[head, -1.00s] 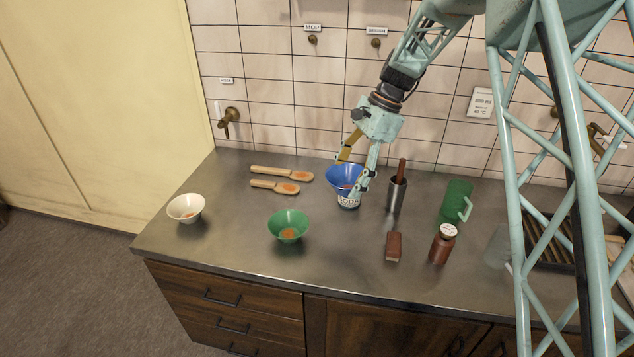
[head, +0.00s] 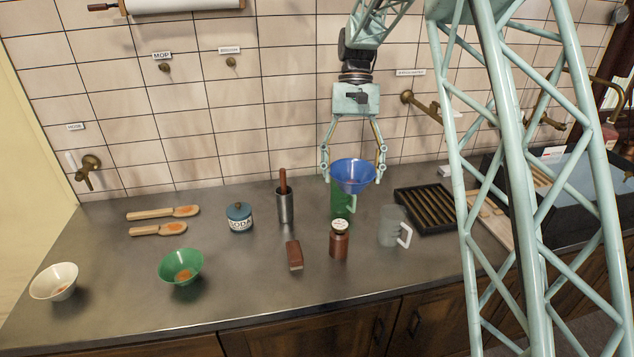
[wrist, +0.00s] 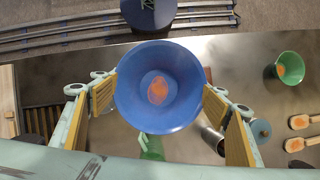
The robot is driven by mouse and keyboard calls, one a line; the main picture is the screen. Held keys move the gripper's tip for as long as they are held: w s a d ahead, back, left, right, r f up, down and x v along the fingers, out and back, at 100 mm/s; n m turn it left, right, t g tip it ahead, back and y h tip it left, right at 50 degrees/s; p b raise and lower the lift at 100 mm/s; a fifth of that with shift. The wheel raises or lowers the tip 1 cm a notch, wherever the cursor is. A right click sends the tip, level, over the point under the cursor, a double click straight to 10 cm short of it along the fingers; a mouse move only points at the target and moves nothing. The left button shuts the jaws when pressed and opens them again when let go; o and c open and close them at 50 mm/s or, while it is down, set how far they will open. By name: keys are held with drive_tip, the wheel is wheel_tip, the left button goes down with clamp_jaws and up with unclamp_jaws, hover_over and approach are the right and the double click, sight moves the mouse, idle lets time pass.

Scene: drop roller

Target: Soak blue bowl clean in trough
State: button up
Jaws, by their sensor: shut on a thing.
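The blue bowl (head: 353,175) is held upright in my gripper (head: 354,168), above the counter and in front of the green mug (head: 342,203), part of which it hides. In the wrist view the blue bowl (wrist: 160,87) shows from above, between the two yellow-padded fingers, with an orange-brown stain at its bottom. At the right edge lies a dark basin (head: 570,185) with a bluish surface, below a brass tap (head: 607,95); it may be the trough, partly hidden by my lattice column.
A slatted dark rack (head: 428,208), a clear mug (head: 390,226), a brown bottle (head: 339,240), a brush block (head: 294,255), a steel cup with a pestle (head: 285,206) and a soda jar (head: 239,217) stand around. A green bowl (head: 180,268) and a white bowl (head: 54,283) are at left.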

sight(374, 173)
drive_tip(key=shift+n+h, duration=0.3)
drive_tip(key=shift+n, duration=0.4)
drive_tip(key=d, duration=0.2)
drive_tip(key=s+d+r, duration=0.1)
drive_tip(key=d+r, duration=0.1)
drive_tip(key=d, duration=0.1)
drive_tip(key=shift+s+d, duration=0.3)
drive_tip(key=shift+s, duration=0.05)
drive_tip(key=shift+d, duration=0.1)
